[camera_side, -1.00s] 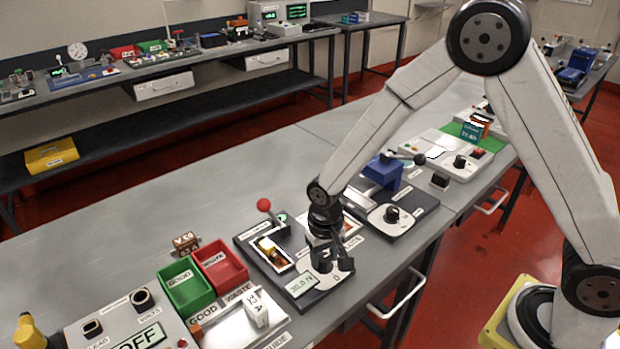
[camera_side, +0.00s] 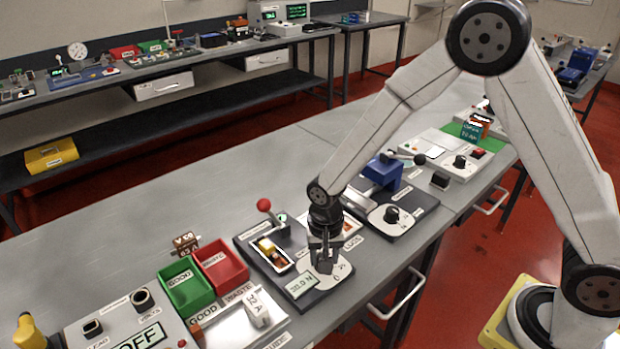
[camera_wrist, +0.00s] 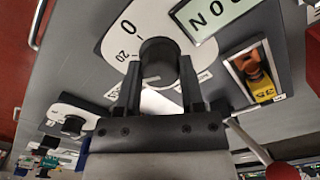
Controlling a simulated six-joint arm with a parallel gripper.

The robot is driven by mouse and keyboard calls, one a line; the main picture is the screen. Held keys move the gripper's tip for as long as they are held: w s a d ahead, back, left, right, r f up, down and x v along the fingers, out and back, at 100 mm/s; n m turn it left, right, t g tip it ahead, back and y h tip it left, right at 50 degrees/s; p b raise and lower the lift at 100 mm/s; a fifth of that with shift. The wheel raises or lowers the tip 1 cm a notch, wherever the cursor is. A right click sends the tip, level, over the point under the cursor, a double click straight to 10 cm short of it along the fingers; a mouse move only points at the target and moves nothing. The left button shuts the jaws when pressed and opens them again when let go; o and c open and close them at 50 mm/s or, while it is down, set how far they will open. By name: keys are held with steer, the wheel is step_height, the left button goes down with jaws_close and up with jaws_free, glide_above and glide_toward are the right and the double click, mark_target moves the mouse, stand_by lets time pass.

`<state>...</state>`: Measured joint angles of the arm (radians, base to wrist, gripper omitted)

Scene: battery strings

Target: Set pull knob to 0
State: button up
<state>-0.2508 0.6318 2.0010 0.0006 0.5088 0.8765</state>
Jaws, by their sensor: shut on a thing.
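The pull knob is a dark round knob (camera_wrist: 159,62) on a white dial plate marked 0 and 20, seen in the wrist view. My gripper (camera_wrist: 160,88) has one finger on each side of it and is shut on it. In the side view my gripper (camera_side: 324,258) points down onto the knob and hides most of it. The dial plate (camera_side: 338,274) shows around it. A small display (camera_side: 301,286) beside the dial reads about 20.0 N; the wrist view shows only part of its text. The knob's pointer mark cannot be made out.
A red-ball lever (camera_side: 264,205) and a slot with an orange and yellow part (camera_side: 272,254) are on the same panel. Red (camera_side: 222,266) and green (camera_side: 186,287) bins stand to the left. Another dial panel (camera_side: 391,214) stands to the right.

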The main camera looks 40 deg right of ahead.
steer(key=shift+m, duration=6.4)
steer(key=o, duration=1.1)
steer(key=shift+c, duration=0.2)
